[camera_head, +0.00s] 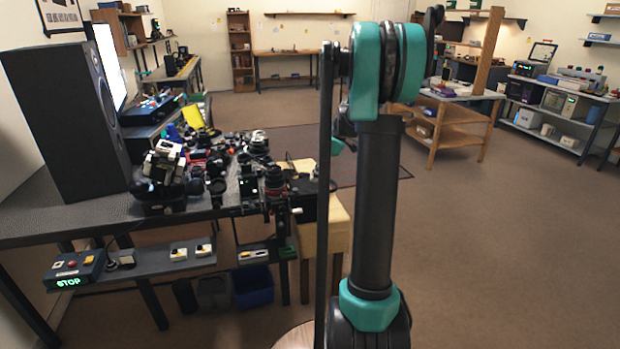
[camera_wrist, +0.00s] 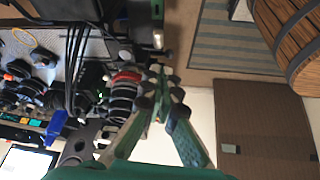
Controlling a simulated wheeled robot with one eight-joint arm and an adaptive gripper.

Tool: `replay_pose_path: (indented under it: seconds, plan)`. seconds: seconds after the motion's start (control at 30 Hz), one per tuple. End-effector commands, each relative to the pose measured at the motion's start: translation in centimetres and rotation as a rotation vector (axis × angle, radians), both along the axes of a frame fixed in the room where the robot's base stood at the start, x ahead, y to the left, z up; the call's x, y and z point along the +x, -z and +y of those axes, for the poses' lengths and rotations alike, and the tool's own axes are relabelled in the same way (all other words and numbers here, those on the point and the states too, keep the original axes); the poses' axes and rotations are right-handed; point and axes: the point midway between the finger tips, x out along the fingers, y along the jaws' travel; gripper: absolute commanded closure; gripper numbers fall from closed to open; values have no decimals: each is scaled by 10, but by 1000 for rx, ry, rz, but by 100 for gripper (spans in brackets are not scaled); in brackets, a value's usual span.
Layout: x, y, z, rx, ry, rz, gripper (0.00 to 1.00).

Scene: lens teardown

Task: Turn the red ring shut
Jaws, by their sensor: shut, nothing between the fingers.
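The red ring (camera_wrist: 126,77) is a band on a dark, ribbed lens (camera_wrist: 121,104) in the wrist view. In the head view the lens with its red band (camera_head: 274,183) stands at the right end of the cluttered bench. My gripper (camera_wrist: 160,72) is shut and empty, its green fingers meeting at the tips. The tips are just right of the ring in the wrist view; I cannot tell whether they touch it. In the head view my own arm stands in front, and I cannot make out the fingertips.
The dark bench (camera_head: 60,210) is crowded with camera parts left of the lens. A tall black speaker (camera_head: 65,115) stands at its left end. A control box lit STOP (camera_head: 75,270) sits at the lower front. Floor to the right (camera_head: 500,240) is clear.

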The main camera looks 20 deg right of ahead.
Motion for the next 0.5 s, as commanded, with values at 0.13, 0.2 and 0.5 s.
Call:
replay_pose_path:
  seconds: [0.13, 0.2, 0.5]
  plan:
    - [3, 26, 13, 0, -3, 0, 100]
    - [4, 38, 19, 0, -2, 0, 100]
    - [10, 69, 51, 0, -4, -1, 100]
